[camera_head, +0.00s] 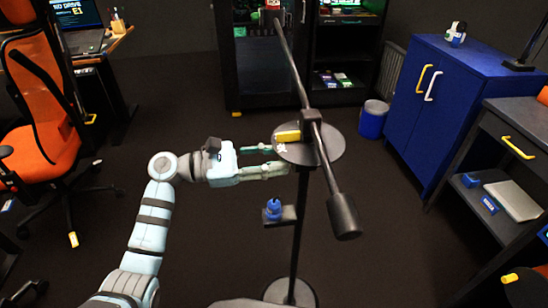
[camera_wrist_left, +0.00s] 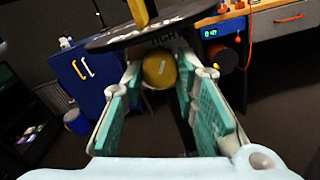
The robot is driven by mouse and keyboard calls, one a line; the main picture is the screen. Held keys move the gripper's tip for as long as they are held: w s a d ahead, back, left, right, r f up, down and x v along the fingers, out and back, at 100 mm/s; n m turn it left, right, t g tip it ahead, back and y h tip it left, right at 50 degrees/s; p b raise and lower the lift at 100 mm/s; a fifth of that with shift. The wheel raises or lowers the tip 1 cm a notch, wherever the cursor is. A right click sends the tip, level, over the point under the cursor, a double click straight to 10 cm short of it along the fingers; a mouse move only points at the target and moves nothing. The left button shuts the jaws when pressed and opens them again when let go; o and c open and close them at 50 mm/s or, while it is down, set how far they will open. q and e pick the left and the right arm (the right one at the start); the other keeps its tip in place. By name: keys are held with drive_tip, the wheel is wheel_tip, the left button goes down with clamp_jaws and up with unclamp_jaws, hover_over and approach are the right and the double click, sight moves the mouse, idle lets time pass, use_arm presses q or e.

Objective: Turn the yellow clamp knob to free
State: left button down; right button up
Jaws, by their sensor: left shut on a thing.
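The round yellow clamp knob (camera_wrist_left: 160,72) shows in the left wrist view, below a dark disc (camera_wrist_left: 112,40) that carries the word "TIGHT". My left gripper (camera_head: 280,160) is shut on the knob, one teal-padded finger on each side of it. In the head view the disc (camera_head: 327,150) sits on a black stand, and the knob's round face cannot be made out there. A yellow bar (camera_head: 288,135) lies on the disc's left part, near small white marks. The bar also shows above the knob in the left wrist view (camera_wrist_left: 138,12). My right gripper is not in view.
A long black boom (camera_head: 291,60) with a cylindrical counterweight (camera_head: 344,216) crosses above the disc. A small shelf (camera_head: 287,219) with a blue object (camera_head: 273,209) juts from the stand. A blue cabinet (camera_head: 425,105) stands at right, an orange chair (camera_head: 40,110) at left.

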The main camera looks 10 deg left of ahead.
use_arm(q)
drive_tip(key=shift+m, duration=0.6)
drive_tip(key=shift+m+p, duration=0.4)
drive_tip(key=shift+m, duration=2.4)
drive_tip(key=c, duration=1.4)
unclamp_jaws()
drive_tip(key=shift+o, duration=0.8)
